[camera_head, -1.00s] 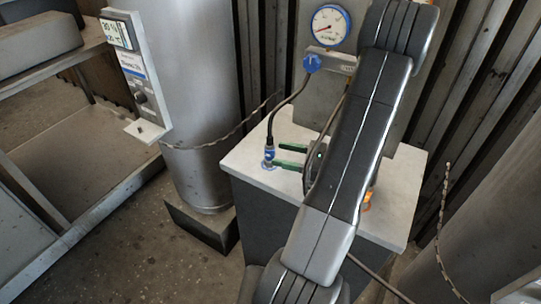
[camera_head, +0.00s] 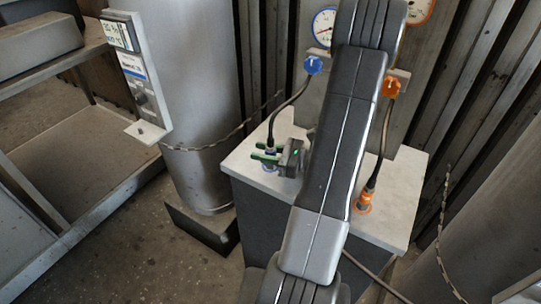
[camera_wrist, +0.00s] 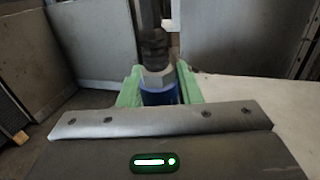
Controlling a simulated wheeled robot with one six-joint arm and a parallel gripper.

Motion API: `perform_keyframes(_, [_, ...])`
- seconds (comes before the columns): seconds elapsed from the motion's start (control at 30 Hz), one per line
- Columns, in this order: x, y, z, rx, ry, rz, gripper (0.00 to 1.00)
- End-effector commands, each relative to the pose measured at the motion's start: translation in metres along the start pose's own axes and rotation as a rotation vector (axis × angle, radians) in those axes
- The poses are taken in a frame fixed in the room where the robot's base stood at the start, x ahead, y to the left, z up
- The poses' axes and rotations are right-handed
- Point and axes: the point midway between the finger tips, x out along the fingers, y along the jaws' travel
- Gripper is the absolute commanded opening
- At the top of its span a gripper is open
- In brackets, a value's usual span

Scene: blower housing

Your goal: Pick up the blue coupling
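The blue coupling (camera_wrist: 158,96) stands upright at the end of a black hose, with a grey hex nut above its blue collar. In the head view its blue base (camera_head: 269,167) shows on the left of the pale cabinet top. My gripper (camera_head: 266,151) reaches it from the right. In the wrist view its green fingers (camera_wrist: 159,88) lie on both sides of the blue collar, with no clear gap, so it looks shut on it. The fingers hide part of the coupling in the head view. The coupling appears still at its place on the top.
An orange coupling (camera_head: 364,203) with its own hose stands to the right on the cabinet top (camera_head: 400,178). A blue valve knob (camera_head: 313,65) and an orange one (camera_head: 391,86) sit behind, under gauges. A large grey cylinder (camera_head: 195,110) stands left of the cabinet.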

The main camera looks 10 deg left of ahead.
Motion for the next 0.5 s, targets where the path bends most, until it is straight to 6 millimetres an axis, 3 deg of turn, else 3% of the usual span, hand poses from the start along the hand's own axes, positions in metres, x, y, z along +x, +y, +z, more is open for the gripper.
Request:
perform_keyframes(0.03, [-0.0001,-0.0001,0.0000,0.000,0.000,0.000,0.20])
perform_keyframes(0.13, [-0.0002,-0.0001,0.0000,0.000,0.000,0.000,0.01])
perform_keyframes(0.5, [-0.0003,-0.0003,0.0099,-0.003,0.000,0.000,0.00])
